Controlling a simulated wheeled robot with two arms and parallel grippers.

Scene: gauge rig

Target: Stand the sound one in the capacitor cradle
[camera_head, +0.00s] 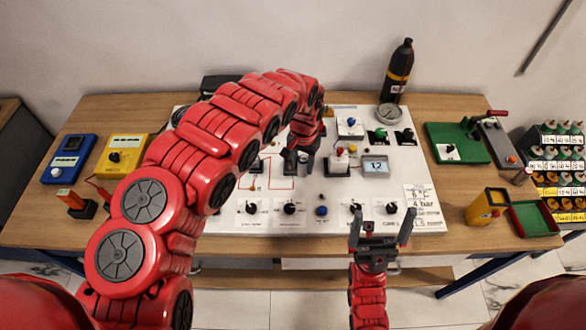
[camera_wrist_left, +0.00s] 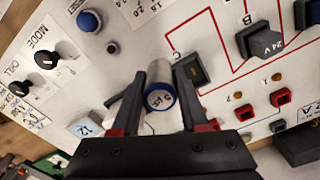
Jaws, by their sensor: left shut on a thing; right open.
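My left gripper (camera_head: 298,163) reaches over the middle of the white panel (camera_head: 225,230). In the left wrist view this gripper (camera_wrist_left: 160,84) is shut on a silver cylindrical capacitor (camera_wrist_left: 159,76). The capacitor's near end has a blue rim and a printed value ending in µF. In the head view the arm and jaws hide it. A dark block (camera_wrist_left: 197,69) by the letter C sits beside the right finger; I cannot tell whether it is the capacitor cradle. My right gripper (camera_head: 382,228) is open and empty at the panel's front edge.
A display reading 12 (camera_head: 375,166) and a round gauge (camera_head: 389,115) are right of the left gripper. A black bottle (camera_head: 398,72) stands behind. Blue (camera_head: 68,160) and yellow (camera_head: 123,155) meters are at left; a green-lined tray (camera_head: 535,218) is at right. Knobs line the panel's front.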

